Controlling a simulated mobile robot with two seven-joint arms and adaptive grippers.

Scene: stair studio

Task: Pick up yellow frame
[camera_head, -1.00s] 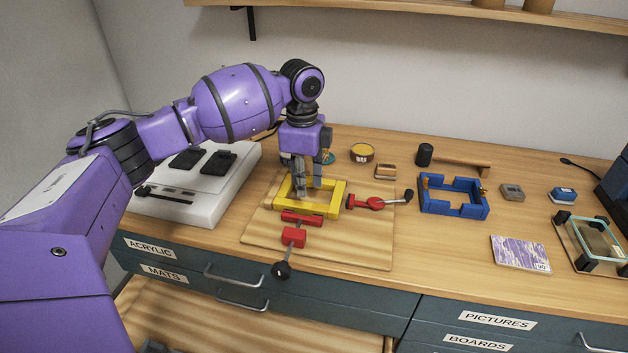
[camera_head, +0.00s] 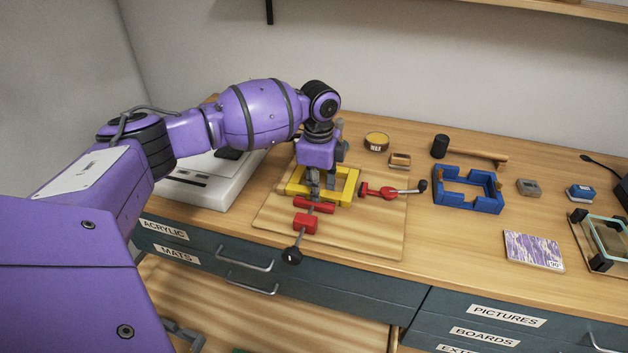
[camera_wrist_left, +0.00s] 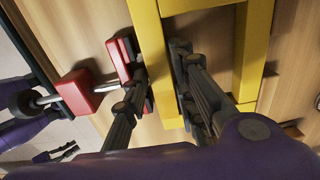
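The yellow frame (camera_head: 349,188) lies on a wooden board, between a red clamp (camera_head: 305,222) on its near side and another red clamp (camera_head: 385,191) on its right. My left gripper (camera_head: 322,190) points down at the frame's near bar and hides part of it. In the left wrist view the gripper (camera_wrist_left: 160,75) has its fingers apart on either side of one bar of the yellow frame (camera_wrist_left: 150,50). One finger is in the narrow space beside the red clamp pad (camera_wrist_left: 122,62), the other is inside the frame. My right gripper is not in view.
The wooden board (camera_head: 365,235) lies near the counter's front edge. A blue frame (camera_head: 487,203), a mallet (camera_head: 470,151) and a picture card (camera_head: 534,251) are to the right. A white machine (camera_head: 205,185) stands left.

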